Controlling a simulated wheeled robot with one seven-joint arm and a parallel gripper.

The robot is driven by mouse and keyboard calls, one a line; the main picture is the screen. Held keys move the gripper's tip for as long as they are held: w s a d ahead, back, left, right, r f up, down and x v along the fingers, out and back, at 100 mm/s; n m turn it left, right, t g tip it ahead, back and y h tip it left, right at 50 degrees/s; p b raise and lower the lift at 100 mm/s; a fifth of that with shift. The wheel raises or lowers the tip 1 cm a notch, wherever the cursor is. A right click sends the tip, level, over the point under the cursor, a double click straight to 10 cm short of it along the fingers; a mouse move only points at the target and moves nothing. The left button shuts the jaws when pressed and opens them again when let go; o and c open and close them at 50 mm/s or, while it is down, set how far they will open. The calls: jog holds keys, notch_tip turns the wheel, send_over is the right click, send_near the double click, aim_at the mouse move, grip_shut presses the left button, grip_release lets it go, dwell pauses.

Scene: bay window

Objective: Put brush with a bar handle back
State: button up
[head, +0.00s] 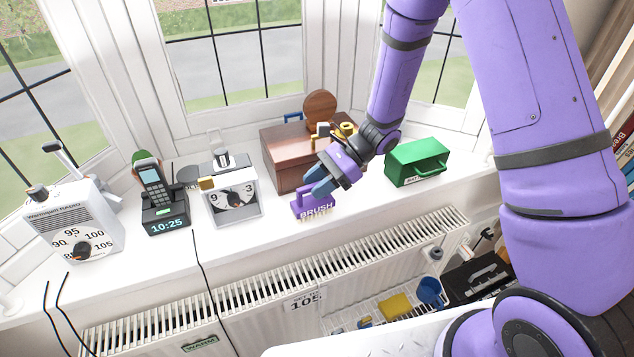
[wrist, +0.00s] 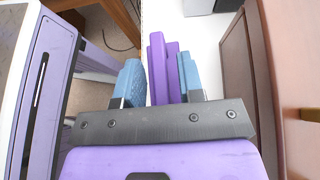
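The purple brush (head: 312,206) with a bar handle, lettered BRUSH, is upright with pale bristles down, over the front part of the white windowsill. I cannot tell whether the bristles touch the sill. My gripper (head: 334,180) reaches down to its handle from the upper right. In the wrist view, the purple handle (wrist: 161,72) fills the space between my two blue fingers, which look closed against its sides. The fingers hide part of the handle in the head view.
A brown wooden box (head: 287,160) stands close behind the brush, a green box (head: 417,162) to the right, and a white clock (head: 232,196) to the left. A phone (head: 157,190) and radio (head: 75,225) stand farther left. Below are a radiator (head: 250,295) and a rack with a yellow sponge (head: 395,306).

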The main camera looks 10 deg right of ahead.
jog(key=shift+o, duration=0.3)
jog(key=shift+d, duration=0.1)
jog(key=v, duration=1.1)
jog(key=s+d+r+n+t+h, duration=0.3)
jog(key=s+r+n+h, duration=0.1)
jog(key=s+r, duration=0.4)
jog(key=s+d+r+n+t+h, duration=0.2)
jog(key=s+d+r+n+h, duration=0.1)
jog(key=s+r+n, duration=0.3)
jog(key=s+d+r+n+t+h, duration=0.3)
jog(key=s+d+r+n+h, duration=0.1)
jog(key=s+r, duration=0.6)
jog(key=shift+s+d+r+n+t+h, duration=0.15)
jog(key=shift+d+r+n+t+h, duration=0.15)
jog(key=shift+r+n, duration=0.2)
